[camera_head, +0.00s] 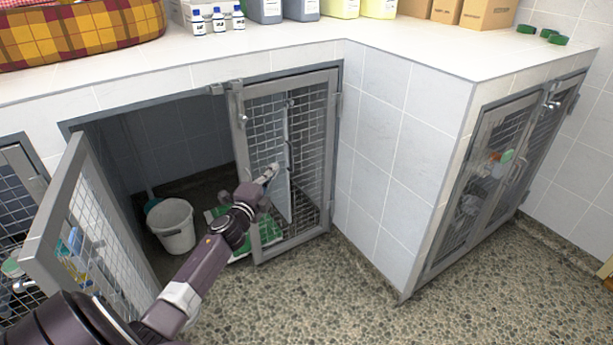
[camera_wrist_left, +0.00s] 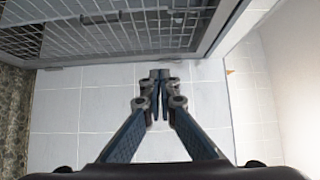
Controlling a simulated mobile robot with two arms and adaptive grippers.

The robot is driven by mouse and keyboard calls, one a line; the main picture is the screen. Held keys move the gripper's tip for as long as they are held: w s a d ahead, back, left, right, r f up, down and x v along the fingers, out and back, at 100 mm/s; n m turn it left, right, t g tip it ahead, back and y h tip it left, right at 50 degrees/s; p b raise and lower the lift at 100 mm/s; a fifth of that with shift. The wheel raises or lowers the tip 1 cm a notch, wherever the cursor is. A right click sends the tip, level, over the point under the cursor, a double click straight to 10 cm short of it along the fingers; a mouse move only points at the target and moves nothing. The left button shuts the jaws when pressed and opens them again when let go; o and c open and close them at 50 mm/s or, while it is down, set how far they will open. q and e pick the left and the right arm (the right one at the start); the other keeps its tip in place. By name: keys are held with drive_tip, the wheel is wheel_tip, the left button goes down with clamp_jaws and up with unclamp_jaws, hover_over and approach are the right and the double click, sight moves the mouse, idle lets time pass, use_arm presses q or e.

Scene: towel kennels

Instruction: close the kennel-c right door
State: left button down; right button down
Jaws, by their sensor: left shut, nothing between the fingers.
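The right door (camera_head: 240,150) is a grey-framed mesh door hinged at the right side of the middle kennel. It looks flush, or nearly flush, with the kennel front; a small gap cannot be ruled out. Its left door (camera_head: 52,215) stands wide open toward me. My left gripper (camera_head: 271,171) is in front of the right door's mesh, shut and empty. Whether it touches the mesh cannot be told. In the left wrist view, the closed fingertips (camera_wrist_left: 159,75) lie just below a mesh door (camera_wrist_left: 130,32) in the picture. My right gripper is not in view.
A white bucket (camera_head: 172,226) stands inside the kennel behind the open left half. The tiled wall (camera_head: 385,150) juts out right of the door. Another mesh kennel (camera_head: 490,170) lies farther right. The pebbled floor (camera_head: 330,290) in front is clear.

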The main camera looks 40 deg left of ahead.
use_arm(q)
drive_tip(key=w+d+n+g+y+b, duration=0.2)
drive_tip(key=d+n+y, duration=0.1)
drive_tip(key=d, duration=0.8)
drive_tip(key=shift+y+b, duration=0.4)
drive_tip(key=shift+y, duration=0.2)
